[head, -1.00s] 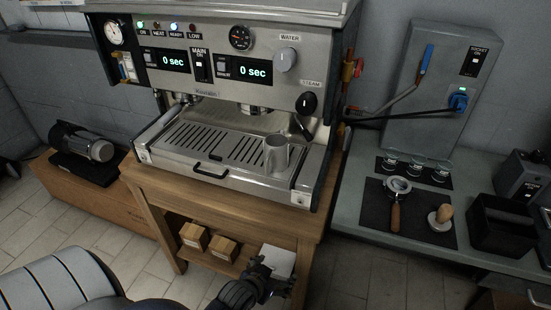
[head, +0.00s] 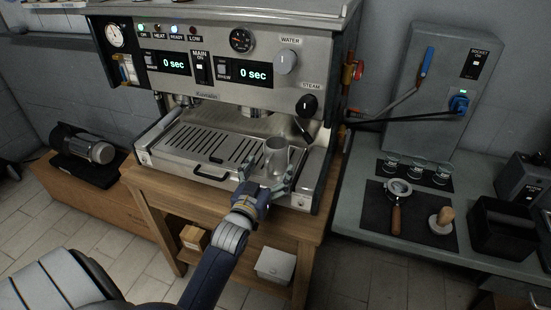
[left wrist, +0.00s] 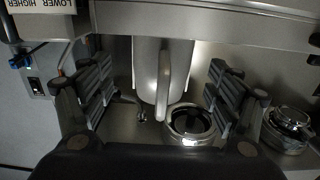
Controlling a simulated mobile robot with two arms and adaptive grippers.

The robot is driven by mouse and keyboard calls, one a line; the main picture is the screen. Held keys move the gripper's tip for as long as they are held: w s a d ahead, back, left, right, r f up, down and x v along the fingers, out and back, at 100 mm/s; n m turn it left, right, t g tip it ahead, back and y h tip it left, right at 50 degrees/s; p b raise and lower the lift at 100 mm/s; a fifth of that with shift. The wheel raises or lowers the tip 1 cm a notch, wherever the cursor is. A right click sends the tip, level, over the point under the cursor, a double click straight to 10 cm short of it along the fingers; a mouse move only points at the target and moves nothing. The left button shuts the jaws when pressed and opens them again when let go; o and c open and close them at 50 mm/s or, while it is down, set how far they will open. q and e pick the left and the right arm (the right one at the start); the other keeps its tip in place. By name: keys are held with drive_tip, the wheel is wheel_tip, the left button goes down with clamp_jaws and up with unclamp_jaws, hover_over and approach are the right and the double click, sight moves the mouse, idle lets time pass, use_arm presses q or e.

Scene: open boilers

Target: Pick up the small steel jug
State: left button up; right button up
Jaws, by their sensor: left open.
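The small steel jug (head: 275,158) stands upright on the right part of the coffee machine's drip tray (head: 213,145). My left gripper (head: 265,187) is open just in front of the jug, its two fingers spread and pointing at it. In the left wrist view, the jug (left wrist: 147,70) shows between the open fingers (left wrist: 158,88), with its handle towards the camera. I see no finger touching it. The gripper partly hides the tray's front edge and the jug's lower part in the head view. My right gripper is not in view.
The coffee machine (head: 220,95) rises behind the tray, with a steam wand (head: 303,128) close to the jug's right. A round metal fitting (left wrist: 190,122) shows near the jug in the wrist view. A side counter (head: 350,215) holds a portafilter (head: 398,188), a tamper (head: 441,218) and several glasses.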

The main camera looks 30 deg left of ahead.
sight(272, 164)
use_arm(q)
drive_tip(key=shift+p+x, duration=0.45)
drive_tip(key=shift+x, duration=2.3)
drive_tip(key=shift+s+a+f, duration=0.1)
drive_tip(key=shift+f, duration=0.05)
drive_tip(key=c, duration=1.3)
